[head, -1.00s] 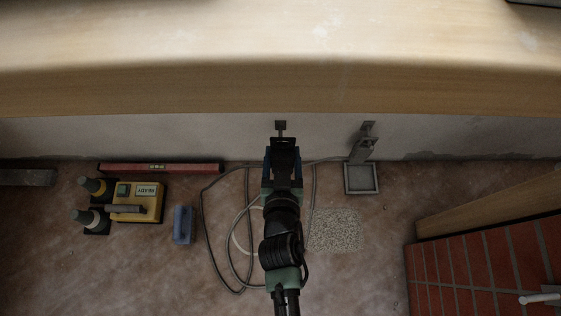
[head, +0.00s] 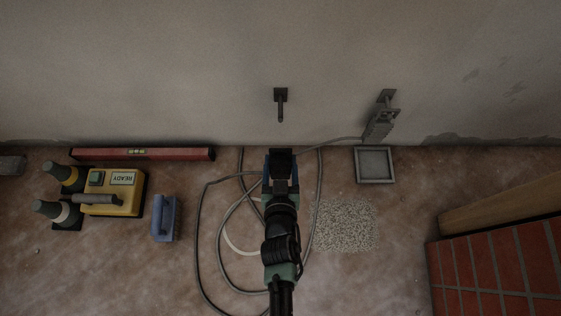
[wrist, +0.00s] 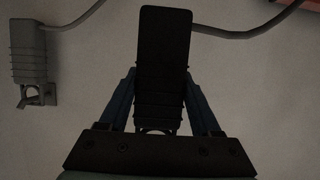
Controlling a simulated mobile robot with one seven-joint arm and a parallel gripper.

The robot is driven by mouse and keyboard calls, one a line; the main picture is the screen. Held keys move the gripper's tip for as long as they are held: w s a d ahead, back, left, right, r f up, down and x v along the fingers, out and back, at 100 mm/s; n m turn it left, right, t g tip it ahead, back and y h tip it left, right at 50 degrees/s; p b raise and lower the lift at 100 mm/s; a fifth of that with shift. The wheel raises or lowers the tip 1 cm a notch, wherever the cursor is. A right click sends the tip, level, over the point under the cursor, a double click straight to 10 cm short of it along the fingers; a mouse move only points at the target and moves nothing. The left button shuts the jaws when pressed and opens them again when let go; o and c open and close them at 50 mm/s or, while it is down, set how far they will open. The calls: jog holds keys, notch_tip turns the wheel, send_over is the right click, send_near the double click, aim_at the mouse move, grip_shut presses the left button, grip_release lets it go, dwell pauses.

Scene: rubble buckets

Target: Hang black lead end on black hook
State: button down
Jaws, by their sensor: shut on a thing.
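The black lead end (wrist: 164,50) is a dark, ribbed block with a ring at its near end, held between my blue fingers in the wrist view. In the head view the black lead end (head: 281,158) shows as a dark block at the tip of my gripper (head: 281,168). My gripper is shut on it. The black hook (head: 280,98) is on the wall straight above my gripper in the picture, with bare wall between them. The hook is empty. It is not seen in the wrist view.
A grey lead end (head: 378,127) hangs at a grey hook (head: 386,96) on the right, above a square grey tray (head: 375,150). Cable loops (head: 203,230) lie around my arm. A red level (head: 142,154), a yellow box (head: 118,202) and a blue block (head: 164,218) lie left.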

jog(key=shift+w+r, duration=0.1)
jog(key=shift+w, duration=2.75)
jog(key=shift+w+p, duration=0.45)
jog(key=shift+w, duration=1)
jog(key=shift+w, duration=0.1)
jog(key=shift+w+p, duration=0.3)
jog(key=shift+w, duration=0.7)
jog(key=shift+f, duration=0.2)
